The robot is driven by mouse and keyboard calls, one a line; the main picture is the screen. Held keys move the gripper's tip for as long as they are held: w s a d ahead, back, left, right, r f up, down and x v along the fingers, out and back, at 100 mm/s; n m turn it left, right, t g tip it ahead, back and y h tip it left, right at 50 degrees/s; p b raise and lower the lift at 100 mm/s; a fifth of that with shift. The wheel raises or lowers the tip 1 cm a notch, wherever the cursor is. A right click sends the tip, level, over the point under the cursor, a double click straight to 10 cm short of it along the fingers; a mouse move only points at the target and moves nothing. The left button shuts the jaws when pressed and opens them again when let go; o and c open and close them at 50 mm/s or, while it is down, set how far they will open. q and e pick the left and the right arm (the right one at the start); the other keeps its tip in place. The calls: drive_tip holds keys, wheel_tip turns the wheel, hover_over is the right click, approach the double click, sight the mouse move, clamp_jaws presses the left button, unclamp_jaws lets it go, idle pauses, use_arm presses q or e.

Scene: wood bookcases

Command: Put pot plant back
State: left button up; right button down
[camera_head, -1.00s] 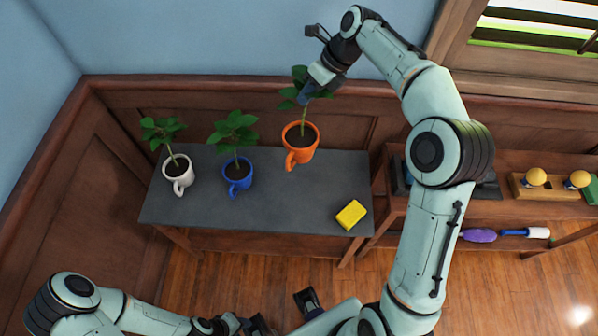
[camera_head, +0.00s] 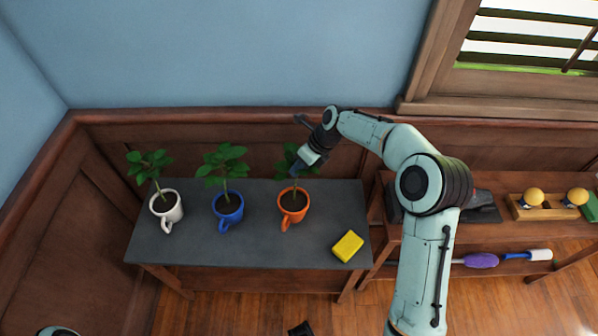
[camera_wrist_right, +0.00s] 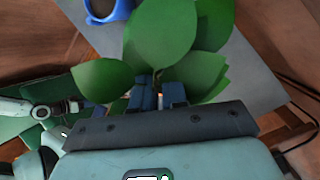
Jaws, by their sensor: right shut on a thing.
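The orange mug (camera_head: 292,206) with a leafy plant (camera_head: 285,165) is upright over the grey tabletop (camera_head: 270,250), right of the blue mug. It looks to be on the surface, though a small gap cannot be ruled out. My right gripper (camera_head: 298,168) is shut on the orange mug's plant, high on its stem among the leaves. In the right wrist view, the fingers (camera_wrist_right: 158,95) are amid big green leaves (camera_wrist_right: 160,35), which hide the stem and orange mug. My left gripper is out of view.
The blue potted mug (camera_head: 228,210) and white potted mug (camera_head: 166,210) stand to the left. A yellow sponge (camera_head: 347,246) lies at the table's right front. The wall is close behind. A wooden shelf (camera_head: 480,225) stands at right. The table's front middle is clear.

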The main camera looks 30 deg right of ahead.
drive_tip(key=shift+f, duration=1)
drive_tip(key=c, duration=1.6)
unclamp_jaws()
drive_tip(key=shift+f, duration=0.15)
drive_tip(key=o, duration=0.4)
drive_tip(key=shift+o, duration=0.2)
drive_tip(key=p+v, duration=0.1)
drive_tip(key=v, duration=1.1)
drive_tip(key=shift+r, duration=0.2)
drive_tip(key=shift+s+d, duration=0.1)
